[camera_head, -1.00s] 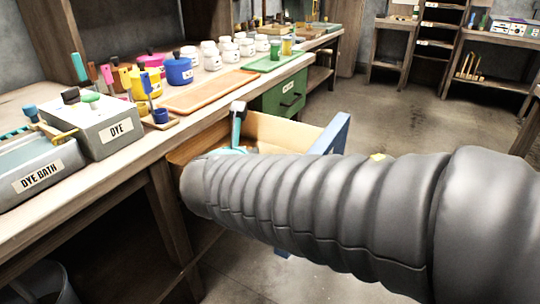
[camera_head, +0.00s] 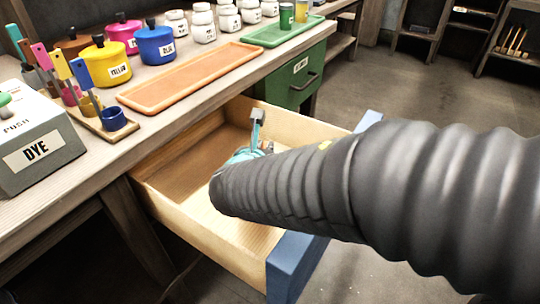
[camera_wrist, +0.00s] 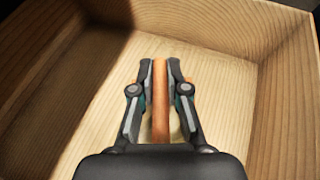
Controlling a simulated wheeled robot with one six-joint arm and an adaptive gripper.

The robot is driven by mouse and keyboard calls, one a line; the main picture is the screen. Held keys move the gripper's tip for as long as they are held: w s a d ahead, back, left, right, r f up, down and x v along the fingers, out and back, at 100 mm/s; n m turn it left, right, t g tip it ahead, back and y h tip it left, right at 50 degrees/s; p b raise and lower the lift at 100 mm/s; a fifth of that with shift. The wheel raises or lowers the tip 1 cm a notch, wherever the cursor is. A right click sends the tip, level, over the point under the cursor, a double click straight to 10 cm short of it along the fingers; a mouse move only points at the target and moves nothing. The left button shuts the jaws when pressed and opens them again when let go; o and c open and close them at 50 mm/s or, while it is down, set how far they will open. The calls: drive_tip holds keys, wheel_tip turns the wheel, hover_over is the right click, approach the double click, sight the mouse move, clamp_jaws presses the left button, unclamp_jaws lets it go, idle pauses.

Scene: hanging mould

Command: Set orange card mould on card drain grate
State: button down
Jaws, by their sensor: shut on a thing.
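In the wrist view my gripper (camera_wrist: 160,70) is shut on a narrow orange piece, which I take to be the orange card mould (camera_wrist: 160,112). The mould is seen edge-on between the two fingers, inside or just over the open wooden drawer (camera_wrist: 225,75). The same drawer (camera_head: 185,208) shows there, pulled out below the bench. I cannot pick out the card drain grate in either view.
An orange tray (camera_head: 190,77) and a green tray (camera_head: 283,32) lie on the bench (camera_head: 105,158). Dye pots, white jars and a grey DYE box (camera_head: 38,150) stand beside them. The drawer's blue front (camera_head: 290,268) juts out over clear floor.

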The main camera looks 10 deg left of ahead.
drive_tip(key=shift+f+b, duration=0.5)
drive_tip(key=shift+f, duration=1.95)
drive_tip(key=shift+f, duration=0.15)
drive_tip(key=c, duration=1.2)
unclamp_jaws()
drive_tip(key=shift+o, duration=0.2)
drive_tip(key=shift+s+r, duration=0.15)
drive_tip(key=shift+r, duration=0.1)
drive_tip(key=p+v, duration=0.1)
drive_tip(key=v, duration=1)
drive_tip(key=shift+s, duration=0.4)
drive_tip(key=shift+r, duration=0.1)
